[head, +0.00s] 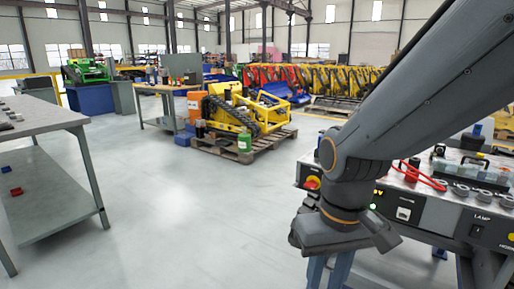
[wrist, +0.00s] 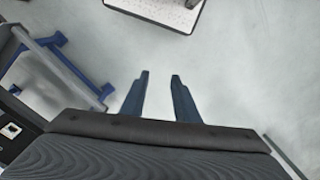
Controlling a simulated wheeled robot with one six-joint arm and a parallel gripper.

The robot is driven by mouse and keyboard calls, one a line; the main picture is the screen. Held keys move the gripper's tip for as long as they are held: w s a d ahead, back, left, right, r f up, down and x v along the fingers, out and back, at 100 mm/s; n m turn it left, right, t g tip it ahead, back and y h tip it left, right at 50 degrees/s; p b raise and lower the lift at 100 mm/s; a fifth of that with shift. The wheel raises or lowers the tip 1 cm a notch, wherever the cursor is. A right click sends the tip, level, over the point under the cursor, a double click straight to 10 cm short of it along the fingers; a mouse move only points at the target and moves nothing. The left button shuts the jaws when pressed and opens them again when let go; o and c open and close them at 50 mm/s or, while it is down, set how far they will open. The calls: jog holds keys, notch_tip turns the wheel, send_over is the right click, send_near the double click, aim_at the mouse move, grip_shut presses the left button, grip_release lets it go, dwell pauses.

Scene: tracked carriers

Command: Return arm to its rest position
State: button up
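My arm comes in from the upper right of the head view and bends down at the elbow. My gripper (head: 343,236) hangs below it, in front of the left end of the workbench with the control panel.
The control-panel bench (head: 440,215) with a red cable (head: 418,174) stands close at right. A grey worktable (head: 45,118) is at left. A yellow tracked carrier (head: 240,112) sits on a pallet (head: 245,145) farther back. The floor between the tables is clear.

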jog(key=d+r+m+p, duration=0.2)
jog(key=d+r+p, duration=0.5)
jog(key=p, duration=0.5)
jog(key=shift+s, duration=0.25)
jog(key=shift+d, duration=0.15)
dwell(1.7)
